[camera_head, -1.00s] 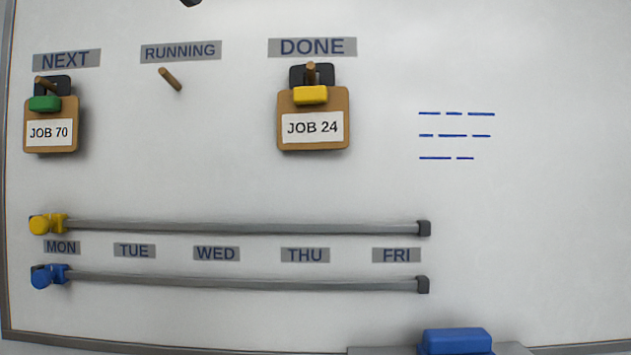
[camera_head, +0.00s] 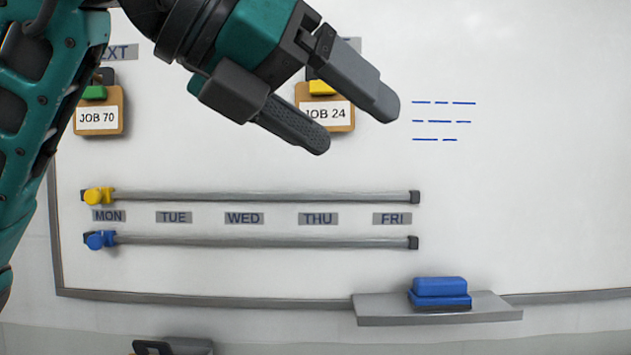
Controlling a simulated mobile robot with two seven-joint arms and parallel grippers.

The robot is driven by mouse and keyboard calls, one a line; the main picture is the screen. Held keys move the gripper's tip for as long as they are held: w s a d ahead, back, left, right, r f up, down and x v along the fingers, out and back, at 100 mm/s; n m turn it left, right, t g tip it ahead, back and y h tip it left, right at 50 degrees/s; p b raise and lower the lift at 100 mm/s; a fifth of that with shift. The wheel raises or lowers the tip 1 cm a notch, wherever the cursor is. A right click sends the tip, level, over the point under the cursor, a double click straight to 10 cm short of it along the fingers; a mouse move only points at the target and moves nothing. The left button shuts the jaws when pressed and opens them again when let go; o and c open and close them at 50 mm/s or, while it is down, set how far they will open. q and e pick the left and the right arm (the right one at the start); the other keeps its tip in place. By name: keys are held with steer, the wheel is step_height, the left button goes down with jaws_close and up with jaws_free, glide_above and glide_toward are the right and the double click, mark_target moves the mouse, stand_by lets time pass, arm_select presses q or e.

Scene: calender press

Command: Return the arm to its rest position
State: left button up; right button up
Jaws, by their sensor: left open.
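My left gripper (camera_head: 358,128) comes in from the upper left on my teal arm. Its two grey fingers are spread apart with nothing between them. It is in front of the whiteboard and partly covers the JOB 24 clipboard (camera_head: 342,122) under the DONE label. The JOB 70 clipboard (camera_head: 97,125), with a green clip, hangs under the NEXT label, which is partly hidden. The RUNNING label and its peg are hidden behind my arm. My right gripper is not in view.
Two grey rails cross the board, with a yellow slider (camera_head: 99,195) and a blue slider (camera_head: 100,240) at the MON end. A blue eraser (camera_head: 440,287) sits on the tray (camera_head: 375,311) at the lower right.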

arm_select(q)
steer(key=d+f+g+h, duration=0.3)
steer(key=f+g+h, duration=0.1)
steer(key=f+g, duration=0.3)
steer(key=w+a+f+n+t+y, duration=0.1)
steer(key=w+a+f+n+t, duration=0.35)
steer(key=f+n+t, duration=0.4)
steer(key=w+a+f+n+t+y, duration=0.1)
steer(key=w+a+f+n+t, duration=0.35)
steer(key=f+n, duration=0.65)
steer(key=w+a+f+n+t+y, duration=0.1)
steer(key=w+a+f+n+t, duration=0.2)
steer(key=a+f+n+t, duration=0.65)
steer(key=s+f+n+g+y, duration=0.25)
steer(key=f+n+y, duration=0.2)
steer(key=f, duration=0.25)
steer(key=s+f+n+g+y, duration=0.25)
steer(key=f+n, duration=0.25)
steer(key=f, duration=0.3)
steer(key=s+a+f+n+g+y, duration=0.1)
steer(key=s+f+g, duration=0.2)
steer(key=s+f, duration=0.4)
steer(key=s+a+f+n+g+y+p, duration=0.1)
steer(key=s+a+f+n+g+y, duration=0.1)
steer(key=s+f, duration=0.5)
steer(key=shift+s+a+f+g, duration=0.15)
steer(key=shift+a+f+g, duration=0.1)
steer(key=shift+f+g, duration=0.4)
